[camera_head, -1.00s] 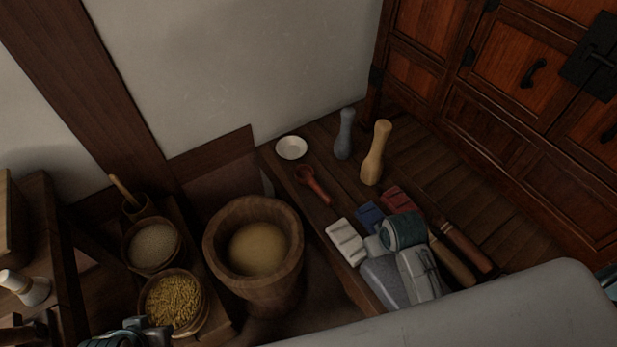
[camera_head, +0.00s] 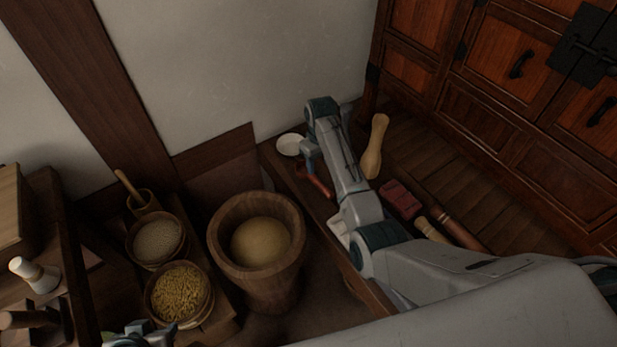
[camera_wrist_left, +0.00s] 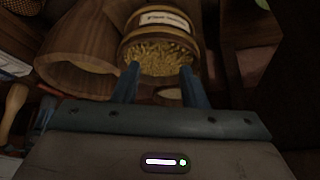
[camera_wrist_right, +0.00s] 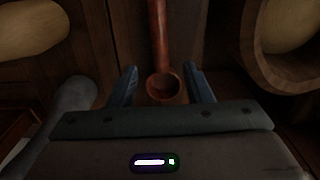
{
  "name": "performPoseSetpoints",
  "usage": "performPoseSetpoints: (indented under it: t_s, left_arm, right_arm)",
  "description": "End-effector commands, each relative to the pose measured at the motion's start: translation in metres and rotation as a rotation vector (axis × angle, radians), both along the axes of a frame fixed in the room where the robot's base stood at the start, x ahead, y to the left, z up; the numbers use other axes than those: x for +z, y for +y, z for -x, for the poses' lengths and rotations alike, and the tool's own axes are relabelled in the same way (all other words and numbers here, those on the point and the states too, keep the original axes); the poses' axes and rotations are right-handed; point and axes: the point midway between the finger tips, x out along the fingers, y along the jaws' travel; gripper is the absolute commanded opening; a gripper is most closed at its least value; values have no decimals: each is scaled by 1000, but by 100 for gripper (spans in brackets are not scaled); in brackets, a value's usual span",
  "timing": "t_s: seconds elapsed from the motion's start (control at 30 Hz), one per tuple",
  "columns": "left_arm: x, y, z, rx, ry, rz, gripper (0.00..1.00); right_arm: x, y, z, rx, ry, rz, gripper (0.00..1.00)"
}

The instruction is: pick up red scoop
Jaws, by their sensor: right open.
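The red scoop (camera_head: 320,186) lies on the low wooden shelf against the wall in the head view, its bowl end partly hidden by my right gripper (camera_head: 309,162). In the right wrist view the round bowl of the scoop (camera_wrist_right: 164,88) shows between the two open fingers (camera_wrist_right: 160,76), with the handle running away up the picture. The right gripper is over the bowl end; I cannot tell whether it touches. My left gripper (camera_wrist_left: 158,74) is open and empty in the left wrist view, facing the tub of grain (camera_wrist_left: 160,50).
A white dish (camera_head: 289,144) is close beside the right gripper. A large wooden mortar (camera_head: 222,250) stands left of the shelf. My right arm hides part of the shelf.

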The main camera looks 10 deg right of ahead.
Motion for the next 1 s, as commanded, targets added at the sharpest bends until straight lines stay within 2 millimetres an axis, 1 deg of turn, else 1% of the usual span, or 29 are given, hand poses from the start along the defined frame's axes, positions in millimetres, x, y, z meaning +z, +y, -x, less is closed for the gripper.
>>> performPoseSetpoints:
  t_s: [0.03, 0.1, 0.2, 0.37, 0.5, 0.63, 0.77, 0.97, 1.0]
  left_arm:
    - [-4, -1, -1, 0, -11, 7, 39]
    - [-6, -3, -2, 0, -30, 18, 39]
    - [-7, -6, -4, 0, -51, 29, 39]
    - [-9, -7, -6, 0, -71, 40, 39]
    - [-15, -12, -9, 3, -113, 63, 39]
    - [-18, -15, -12, 6, -155, 85, 39]
    - [-18, -17, -14, 8, -176, 95, 39]
    - [-17, -17, -14, 9, -178, 95, 39]
    - [-17, -17, -14, 9, -178, 95, 39]
  right_arm:
    - [-12, 0, 1, 0, 3, 0, 45]
    - [-24, 0, 1, 0, 2, 0, 45]
    - [-35, 0, 1, -1, 1, 0, 45]
    - [-46, 0, 1, -1, 1, 0, 45]
    - [-68, 0, 0, -1, 1, 0, 45]
    - [-85, 0, 0, -2, 0, 0, 45]
    - [-92, 0, 0, -2, -2, 0, 45]
    - [-92, 0, 0, -2, -2, 0, 45]
    - [-92, 0, 0, -2, -2, 0, 40]
